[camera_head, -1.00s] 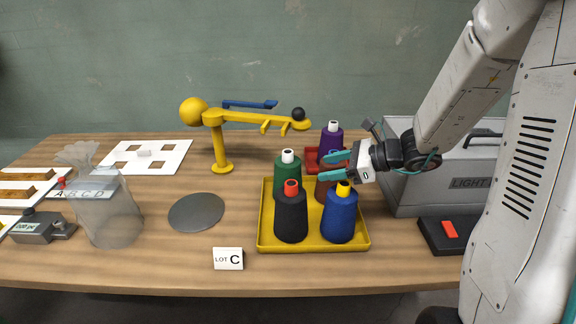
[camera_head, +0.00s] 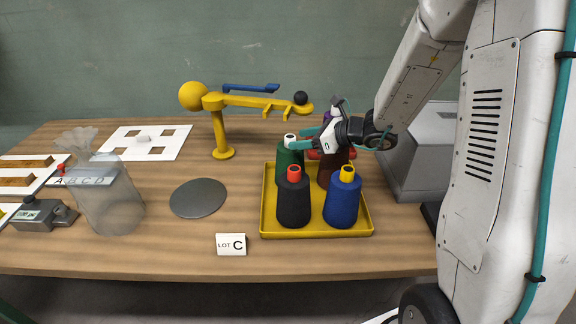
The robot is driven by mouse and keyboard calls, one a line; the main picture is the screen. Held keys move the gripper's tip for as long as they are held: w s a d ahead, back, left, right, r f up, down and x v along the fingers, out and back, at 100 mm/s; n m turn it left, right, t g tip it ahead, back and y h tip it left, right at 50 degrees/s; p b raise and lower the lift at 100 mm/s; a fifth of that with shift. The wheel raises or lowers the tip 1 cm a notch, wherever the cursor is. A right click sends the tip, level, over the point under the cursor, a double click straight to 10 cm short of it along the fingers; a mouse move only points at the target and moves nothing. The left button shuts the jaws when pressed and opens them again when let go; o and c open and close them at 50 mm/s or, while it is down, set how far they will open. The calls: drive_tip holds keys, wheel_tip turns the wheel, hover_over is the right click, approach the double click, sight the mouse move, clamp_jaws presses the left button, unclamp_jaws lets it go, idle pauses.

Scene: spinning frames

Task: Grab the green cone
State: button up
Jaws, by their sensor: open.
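The green cone (camera_head: 288,166) is a yarn cone with a white top, upright at the back left of the yellow tray (camera_head: 268,230). The black cone in front hides its lower part. My gripper (camera_head: 304,143) is open, its teal fingers pointing left at the height of the green cone's top. The fingertips are close to the white top; I cannot tell whether they touch it or straddle it.
In the tray stand a black cone (camera_head: 293,202) with a red top, a blue cone (camera_head: 342,203) with a yellow top and a brown cone (camera_head: 325,173). A yellow balance stand (camera_head: 222,140) rises behind. Free table lies left of the tray.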

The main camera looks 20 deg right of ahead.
sight(291, 136)
drive_tip(key=x, duration=0.4)
drive_tip(key=shift+w+a+r, duration=0.15)
drive_tip(key=shift+w+r, duration=0.1)
drive_tip(key=shift+w, duration=0.05)
clamp_jaws()
drive_tip(key=shift+r, duration=0.2)
